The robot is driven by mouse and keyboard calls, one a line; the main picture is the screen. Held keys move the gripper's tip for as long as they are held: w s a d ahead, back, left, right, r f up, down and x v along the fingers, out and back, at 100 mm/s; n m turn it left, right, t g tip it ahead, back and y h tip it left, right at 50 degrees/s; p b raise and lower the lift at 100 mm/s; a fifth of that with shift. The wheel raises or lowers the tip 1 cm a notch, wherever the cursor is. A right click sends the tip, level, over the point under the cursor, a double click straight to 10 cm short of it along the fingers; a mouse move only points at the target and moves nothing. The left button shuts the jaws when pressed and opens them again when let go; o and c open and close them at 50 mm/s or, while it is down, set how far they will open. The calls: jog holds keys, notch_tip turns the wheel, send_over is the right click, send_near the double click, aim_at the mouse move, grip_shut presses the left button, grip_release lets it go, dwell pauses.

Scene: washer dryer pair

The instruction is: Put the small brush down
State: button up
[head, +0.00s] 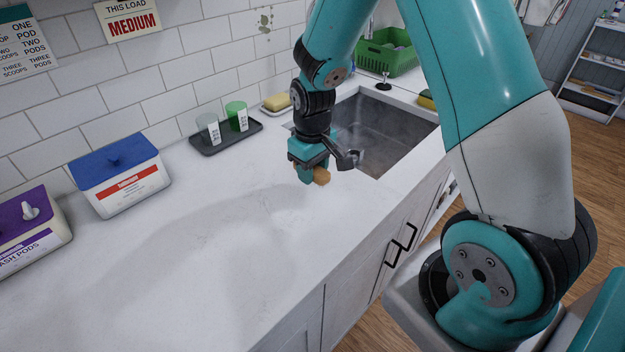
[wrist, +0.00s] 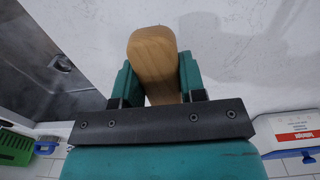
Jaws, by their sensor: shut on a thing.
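The small brush (wrist: 152,62) shows as a light wooden piece between the fingers in the wrist view. In the head view, its wooden end (head: 321,177) sticks out below my gripper (head: 309,172). My gripper is shut on the brush, with a teal finger on each side in the wrist view (wrist: 158,85). It is over the white countertop (head: 230,235), just left of the sink. I cannot tell whether the brush touches the counter. The rest of the brush, including any bristles, is hidden.
The sink (head: 375,130) is to the right of my gripper. Behind are a dark tray (head: 225,138) with two cups and a dish with a yellow sponge (head: 277,102). A blue-lidded tub (head: 120,175) and a purple-lidded box (head: 30,230) stand left. The counter's front is clear.

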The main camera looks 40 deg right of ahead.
aim_at(313, 192)
jog(key=shift+f, duration=1.9)
jog(key=shift+f, duration=0.2)
jog(key=o, duration=0.8)
jog(key=shift+r, duration=0.2)
